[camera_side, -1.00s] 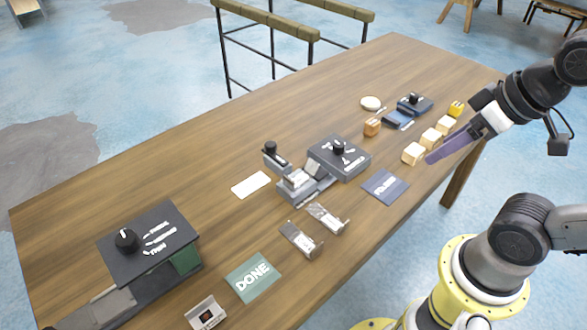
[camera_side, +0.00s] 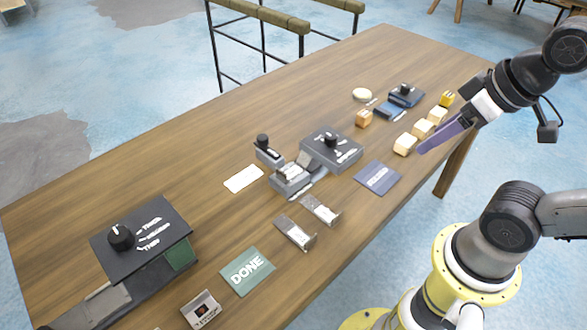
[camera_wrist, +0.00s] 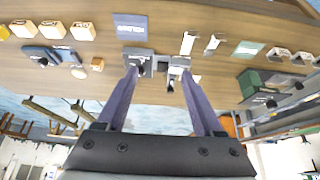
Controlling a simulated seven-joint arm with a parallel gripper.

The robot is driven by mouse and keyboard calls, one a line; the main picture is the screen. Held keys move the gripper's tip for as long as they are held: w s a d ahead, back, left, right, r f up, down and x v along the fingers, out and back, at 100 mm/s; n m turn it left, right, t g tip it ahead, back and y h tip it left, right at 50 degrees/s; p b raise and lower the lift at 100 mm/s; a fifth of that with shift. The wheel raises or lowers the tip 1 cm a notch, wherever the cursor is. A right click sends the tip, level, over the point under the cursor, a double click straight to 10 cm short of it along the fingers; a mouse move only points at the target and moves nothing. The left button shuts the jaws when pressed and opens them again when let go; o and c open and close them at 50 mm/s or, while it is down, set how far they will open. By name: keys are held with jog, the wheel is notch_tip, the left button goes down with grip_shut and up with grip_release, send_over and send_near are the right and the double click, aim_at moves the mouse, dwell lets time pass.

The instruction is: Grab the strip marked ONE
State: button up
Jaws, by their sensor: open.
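Two small greyish strips lie side by side near the table's front edge, one (camera_side: 296,233) closer to the green DONE mat, the other (camera_side: 320,210) closer to the grey device. They also show in the wrist view, one (camera_wrist: 188,43) left of the other (camera_wrist: 212,44). Their markings are too small to read, so I cannot tell which is marked ONE. My gripper (camera_side: 421,150) has long purple fingers and is in the air near the right side of the table, well away from the strips. In the wrist view its fingers (camera_wrist: 158,71) are spread, with nothing held between them.
A grey device with a knob (camera_side: 331,150) stands behind the strips. A navy mat (camera_side: 377,178) and the green DONE mat (camera_side: 247,271) lie either side. Pale blocks (camera_side: 405,144) stand near my gripper. A dark knobbed box (camera_side: 140,238) is at the left. A white card (camera_side: 243,179) lies behind.

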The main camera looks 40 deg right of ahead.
jog(key=shift+o, duration=0.9)
